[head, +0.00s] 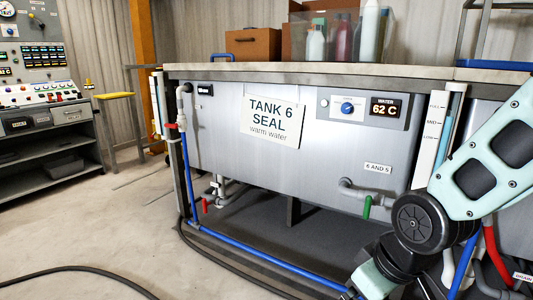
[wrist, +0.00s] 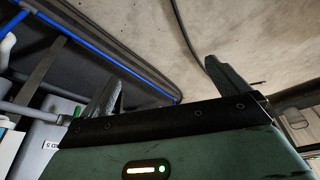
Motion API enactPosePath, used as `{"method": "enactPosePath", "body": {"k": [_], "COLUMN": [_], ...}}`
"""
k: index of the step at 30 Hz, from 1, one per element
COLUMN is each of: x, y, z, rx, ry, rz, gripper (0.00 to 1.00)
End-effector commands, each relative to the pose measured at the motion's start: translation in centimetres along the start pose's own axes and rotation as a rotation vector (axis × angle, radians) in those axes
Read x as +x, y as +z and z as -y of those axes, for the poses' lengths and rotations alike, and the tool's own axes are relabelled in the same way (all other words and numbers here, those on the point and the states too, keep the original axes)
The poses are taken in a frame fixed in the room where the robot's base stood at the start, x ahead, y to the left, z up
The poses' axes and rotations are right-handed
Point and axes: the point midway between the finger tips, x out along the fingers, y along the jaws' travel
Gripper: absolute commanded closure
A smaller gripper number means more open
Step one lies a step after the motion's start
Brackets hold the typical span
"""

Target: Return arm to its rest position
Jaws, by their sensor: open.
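My gripper shows in the wrist view (wrist: 165,90), with its two dark fingers spread well apart and nothing between them. Concrete floor and the underside of the tank show beyond the fingers. In the head view my arm is folded down at the right edge, in front of the right part of the tank. The gripper's fingers are out of the head view, past its lower edge.
A steel tank (head: 240,160) marked Tank 6 Seal fills the middle, its display reading 62 C. Blue pipe (head: 255,262) and a black hose (head: 90,269) run low by the floor. A control panel (head: 40,60) stands at left. Open floor (head: 100,220) lies front left.

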Motion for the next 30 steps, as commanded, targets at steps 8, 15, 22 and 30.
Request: {"method": "enactPosePath", "body": {"k": [8, 15, 22, 30], "x": [-5.8, -11.1, -16.7, -24.7], "y": [6.2, 6.0, 4.1, 1.5], "z": [8.0, 8.8, 8.8, 8.9], "rx": [-0.100, -0.108, -0.108, -0.107], "ry": [-0.055, -0.048, -0.048, -0.048], "rz": [0.235, 0.281, 0.281, 0.281], "gripper": [0.00, 0.00, 0.00, 0.00]}}
